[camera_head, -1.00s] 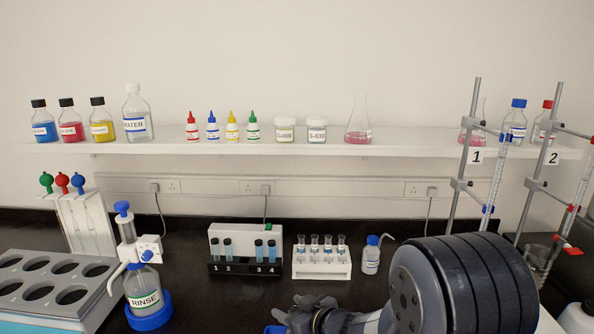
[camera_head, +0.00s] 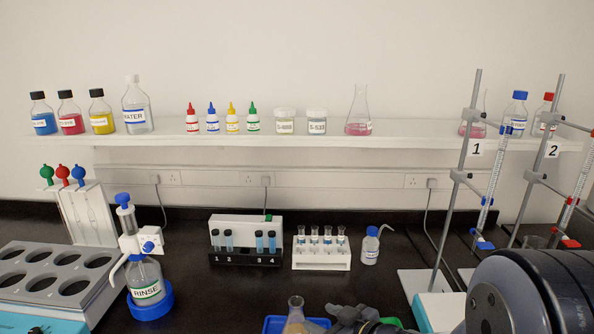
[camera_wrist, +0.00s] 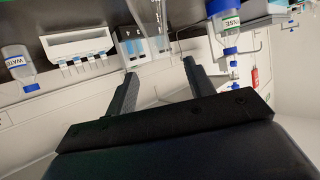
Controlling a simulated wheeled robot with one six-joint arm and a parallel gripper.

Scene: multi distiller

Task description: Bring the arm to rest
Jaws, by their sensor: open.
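My arm shows at the lower right of the head view, with a large dark joint (camera_head: 535,292). Part of my gripper (camera_head: 355,318) shows at the bottom edge, beside a blue tray (camera_head: 275,325) with a flask (camera_head: 295,313) in it. In the wrist view my gripper (camera_wrist: 160,78) has its two dark fingers spread apart, with nothing between them. The fingers point toward the bench items, which appear upside down there.
A rinse bottle (camera_head: 146,283) stands at the left by a grey rack (camera_head: 45,275). A tube holder (camera_head: 245,240), a white vial rack (camera_head: 322,258) and a wash bottle (camera_head: 370,246) stand mid-bench. Burette stands (camera_head: 462,180) rise at the right. A shelf (camera_head: 290,142) runs behind.

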